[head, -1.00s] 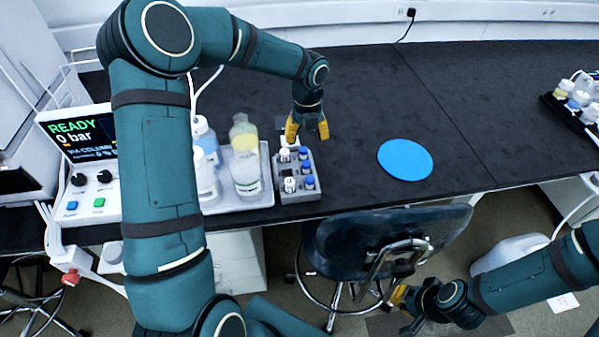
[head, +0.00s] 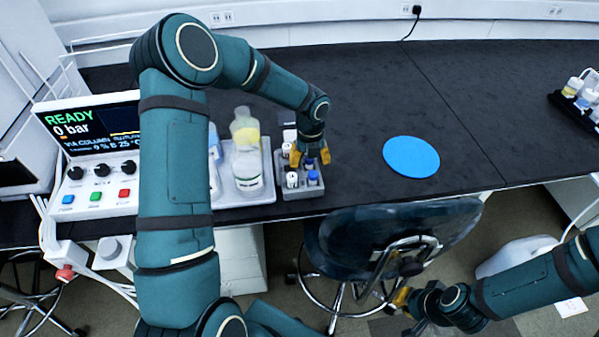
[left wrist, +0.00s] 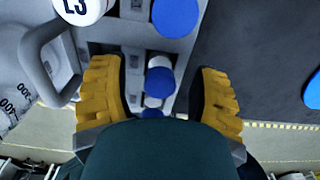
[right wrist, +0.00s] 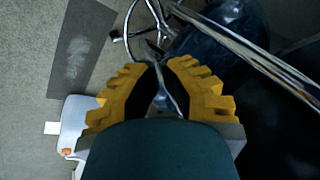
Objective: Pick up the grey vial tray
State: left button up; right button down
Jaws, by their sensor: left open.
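The grey vial tray (head: 301,194) sits near the front edge of the black bench and holds several white-capped and blue-capped vials. My left gripper (head: 311,158) is open and low over the tray's rear part, covering some of its vials. In the left wrist view its yellow fingers (left wrist: 160,88) are spread, with a blue-capped vial (left wrist: 160,80) and part of the grey tray (left wrist: 133,72) between them. I cannot tell whether the fingers touch the tray. My right gripper (head: 405,310) hangs over the floor by the chair, partly open and empty.
A light tray (head: 245,200) with bottles stands just left of the vial tray, beside the instrument with a READY screen (head: 92,125). A blue disc (head: 411,157) lies to the right, with bare bench around it. A chair (head: 380,235) stands in front.

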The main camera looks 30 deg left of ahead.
pick_arm(q)
jog(key=shift+r, duration=0.1)
grip_shut()
jog(key=shift+r, duration=0.15)
